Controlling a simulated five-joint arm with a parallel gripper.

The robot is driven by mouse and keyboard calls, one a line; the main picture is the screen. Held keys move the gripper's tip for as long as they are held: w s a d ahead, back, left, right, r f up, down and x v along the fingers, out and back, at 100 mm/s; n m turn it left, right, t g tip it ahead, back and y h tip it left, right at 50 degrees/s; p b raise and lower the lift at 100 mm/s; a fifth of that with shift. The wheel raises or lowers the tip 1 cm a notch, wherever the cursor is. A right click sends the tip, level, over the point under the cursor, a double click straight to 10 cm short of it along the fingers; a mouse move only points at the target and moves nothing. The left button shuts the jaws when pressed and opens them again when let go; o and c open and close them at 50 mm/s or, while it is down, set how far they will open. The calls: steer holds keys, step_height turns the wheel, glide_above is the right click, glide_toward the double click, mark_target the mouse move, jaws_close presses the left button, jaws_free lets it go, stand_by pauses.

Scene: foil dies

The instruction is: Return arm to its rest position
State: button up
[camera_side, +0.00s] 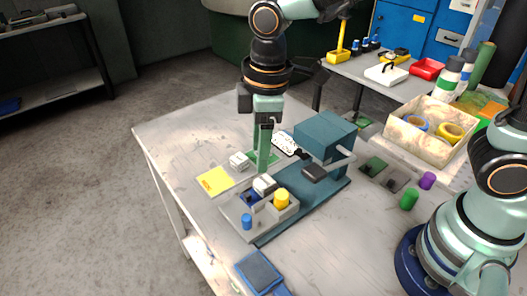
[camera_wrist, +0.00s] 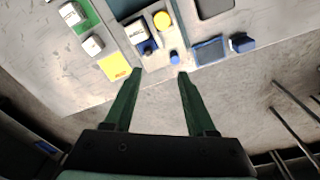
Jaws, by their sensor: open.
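My gripper (camera_side: 263,165) hangs pointing down above the table in the side view, in front of the teal press. Its two green fingers are spread with nothing between them in the wrist view (camera_wrist: 160,75). Near it is a grey fixture (camera_side: 232,214) bearing a white-topped die (camera_side: 265,185), a yellow knob (camera_side: 281,200) and a blue peg (camera_side: 247,221). The wrist view also shows the die (camera_wrist: 136,32), yellow knob (camera_wrist: 162,19) and blue peg (camera_wrist: 174,57) beyond the fingertips. My gripper touches none of them as far as I can tell.
The teal press (camera_side: 325,136) stands right of my gripper. A white block (camera_side: 239,161) and yellow card (camera_side: 215,181) lie to the left. A blue pad (camera_side: 258,271) is in front. A tape box (camera_side: 425,135) is at the right. The table's left part is clear.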

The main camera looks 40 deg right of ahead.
steer(key=s+d+r+m+t, duration=0.2)
steer(key=d+m, duration=0.4)
steer(key=d, duration=0.3)
steer(key=s+d+r+m+t, duration=0.2)
steer(key=d+r+m, duration=0.2)
steer(key=d, duration=0.6)
steer(key=shift+d+r+m+t+h, duration=0.2)
steer(key=shift+d+m+t+h, duration=0.15)
steer(key=shift+m, duration=0.75)
